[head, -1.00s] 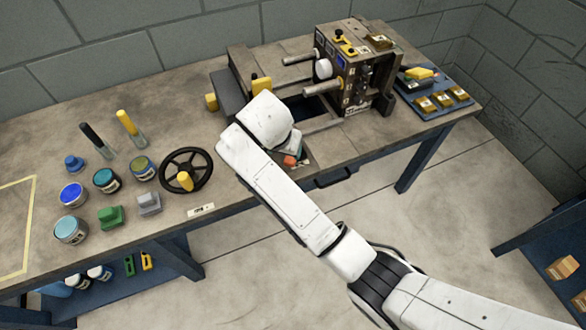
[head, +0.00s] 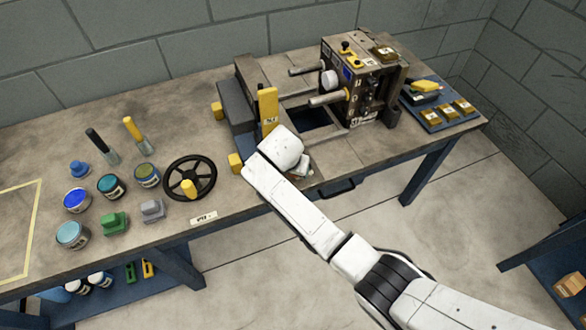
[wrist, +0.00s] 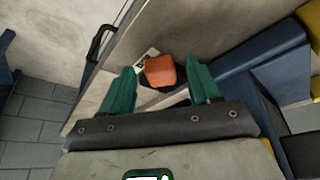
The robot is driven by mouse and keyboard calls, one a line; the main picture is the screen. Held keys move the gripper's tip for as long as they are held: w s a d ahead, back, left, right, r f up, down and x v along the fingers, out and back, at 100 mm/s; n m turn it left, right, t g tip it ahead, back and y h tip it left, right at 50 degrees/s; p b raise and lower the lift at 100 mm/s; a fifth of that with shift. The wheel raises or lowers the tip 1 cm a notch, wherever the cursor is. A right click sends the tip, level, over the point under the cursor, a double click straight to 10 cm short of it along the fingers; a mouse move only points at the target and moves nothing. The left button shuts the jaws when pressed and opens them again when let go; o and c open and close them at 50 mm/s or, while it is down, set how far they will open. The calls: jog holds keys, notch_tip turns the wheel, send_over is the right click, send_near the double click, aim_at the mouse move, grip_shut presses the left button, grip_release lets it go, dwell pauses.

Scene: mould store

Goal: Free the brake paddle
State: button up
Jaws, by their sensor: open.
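In the wrist view an orange-red, rounded block-like piece (wrist: 160,71) lies between the two green fingers of my gripper (wrist: 162,80). It sits near the bench front edge, beside a small white label. The fingers are apart, with a gap on each side of the piece; I cannot tell how far beyond the tips it is. In the head view my white wrist covers this piece and most of the gripper. A tall yellow paddle with a label (head: 268,107) stands upright behind my wrist. I cannot tell which of the two is the brake paddle.
The grey machine (head: 362,78) with rods stands behind and right of my wrist. A black handwheel (head: 189,177), jars and green and grey blocks are to the left. A blue tray (head: 440,104) holds several brass blocks at right. A black handle (head: 337,188) is on the bench front.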

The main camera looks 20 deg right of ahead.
jog(key=c, duration=1)
jog(key=shift+c, duration=0.2)
